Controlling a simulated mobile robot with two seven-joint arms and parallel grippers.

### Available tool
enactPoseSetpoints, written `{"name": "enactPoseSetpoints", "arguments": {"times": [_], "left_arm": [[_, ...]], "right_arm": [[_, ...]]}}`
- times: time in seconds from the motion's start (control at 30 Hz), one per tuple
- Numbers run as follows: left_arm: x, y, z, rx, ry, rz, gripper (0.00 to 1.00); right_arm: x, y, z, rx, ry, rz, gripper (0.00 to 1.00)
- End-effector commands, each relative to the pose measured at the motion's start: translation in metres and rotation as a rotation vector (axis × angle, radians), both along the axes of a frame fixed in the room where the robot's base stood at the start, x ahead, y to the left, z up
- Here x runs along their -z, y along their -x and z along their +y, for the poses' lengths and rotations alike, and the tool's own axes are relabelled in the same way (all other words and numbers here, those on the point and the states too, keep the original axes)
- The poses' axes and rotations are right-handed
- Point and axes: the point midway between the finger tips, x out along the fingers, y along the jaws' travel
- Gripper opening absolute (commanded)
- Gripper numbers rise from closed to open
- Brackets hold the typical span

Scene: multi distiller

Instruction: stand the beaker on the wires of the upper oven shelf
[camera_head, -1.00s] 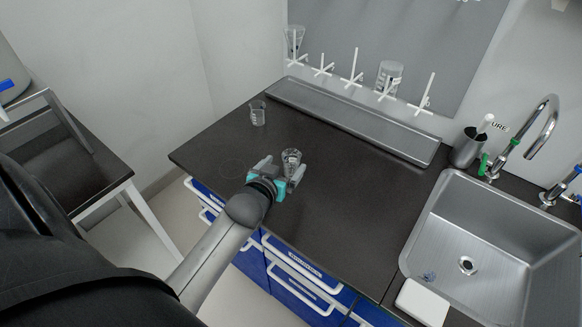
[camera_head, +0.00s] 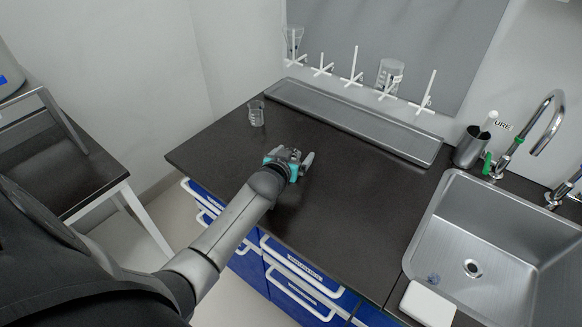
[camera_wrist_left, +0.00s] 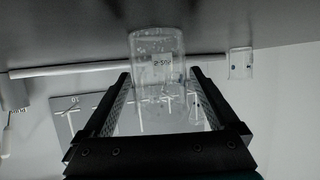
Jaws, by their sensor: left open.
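A clear glass beaker (camera_wrist_left: 157,62) with a pale printed label stands on the dark counter in the left wrist view, which looks upside down. My left gripper (camera_head: 293,157) is low over the counter, its two fingers open on either side of this beaker. A gap seems to remain between glass and fingers. In the head view the gripper hides this beaker. A second small beaker (camera_head: 256,114) stands farther back on the counter, and it also seems to show in the left wrist view (camera_wrist_left: 241,63). My right gripper, the oven and its shelf are not in view.
A drying rack with white pegs (camera_head: 353,68) hangs at the back with glassware on it, above a long metal tray (camera_head: 350,123). A steel sink (camera_head: 500,225) with a tap is at right. The counter (camera_head: 350,190) between gripper and sink is clear.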

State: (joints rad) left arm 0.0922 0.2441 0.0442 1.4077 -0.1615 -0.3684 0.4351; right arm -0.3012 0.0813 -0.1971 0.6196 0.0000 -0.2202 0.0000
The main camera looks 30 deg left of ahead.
Motion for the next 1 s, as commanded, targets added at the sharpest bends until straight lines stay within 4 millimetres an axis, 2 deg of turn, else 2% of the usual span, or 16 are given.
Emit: {"name": "enactPoseSetpoints", "arguments": {"times": [0.27, 1.0], "left_arm": [[0.0001, -0.0019, 0.0006, 0.0, 0.0, -0.001, 0.94], [0.0004, -0.0015, 0.0004, 0.0, 0.0, 0.0, 0.11]], "right_arm": [[0.0003, -0.0004, 0.0003, -0.001, 0.0, -0.001, 0.5], [0.0003, -0.001, 0.0014, -0.004, -0.002, -0.002, 0.5]]}}
